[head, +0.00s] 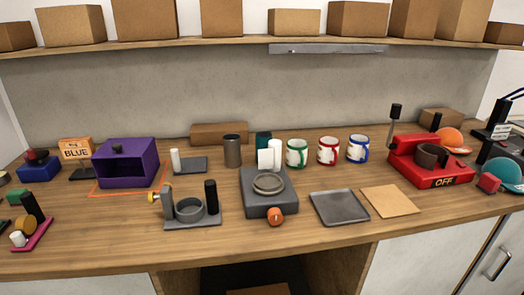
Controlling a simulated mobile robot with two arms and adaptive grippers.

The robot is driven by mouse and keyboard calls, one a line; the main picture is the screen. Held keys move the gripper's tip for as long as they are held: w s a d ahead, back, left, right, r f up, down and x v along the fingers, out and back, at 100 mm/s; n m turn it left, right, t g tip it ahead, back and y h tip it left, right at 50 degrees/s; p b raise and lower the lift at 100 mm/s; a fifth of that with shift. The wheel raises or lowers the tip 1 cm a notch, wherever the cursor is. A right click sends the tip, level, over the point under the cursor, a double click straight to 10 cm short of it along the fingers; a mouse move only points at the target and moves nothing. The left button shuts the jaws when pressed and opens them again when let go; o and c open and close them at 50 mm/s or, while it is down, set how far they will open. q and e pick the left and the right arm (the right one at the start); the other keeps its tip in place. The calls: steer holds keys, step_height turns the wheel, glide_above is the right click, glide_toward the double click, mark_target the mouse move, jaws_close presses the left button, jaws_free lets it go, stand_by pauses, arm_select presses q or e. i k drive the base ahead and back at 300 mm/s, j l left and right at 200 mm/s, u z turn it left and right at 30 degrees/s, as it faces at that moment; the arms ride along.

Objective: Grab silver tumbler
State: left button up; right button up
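A silver-grey tumbler (232,152) stands upright on the wooden counter (120,232), left of centre and toward the back. Its rim is dark and its sides are plain. A teal cup (264,140) stands to its right, partly hidden behind white cylinders (275,151). A dark tray with a white cylinder (175,160) lies to the tumbler's left. Neither of my grippers shows in the head view.
A grey device with a round plate (268,190) stands in front of the tumbler. Three mugs (327,151) stand to its right, and a red machine (430,165) farther right. A purple box (125,162) is at left. A shelf with boxes (260,43) runs above.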

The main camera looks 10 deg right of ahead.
mark_target(231, 141)
steer(key=i+z, duration=0.15)
steer(key=z, duration=0.2)
steer(key=i+j+z, duration=0.1)
steer(key=z, duration=0.25)
steer(key=i+j+z, duration=0.1)
steer(key=i+z, duration=0.25)
steer(key=k, duration=0.1)
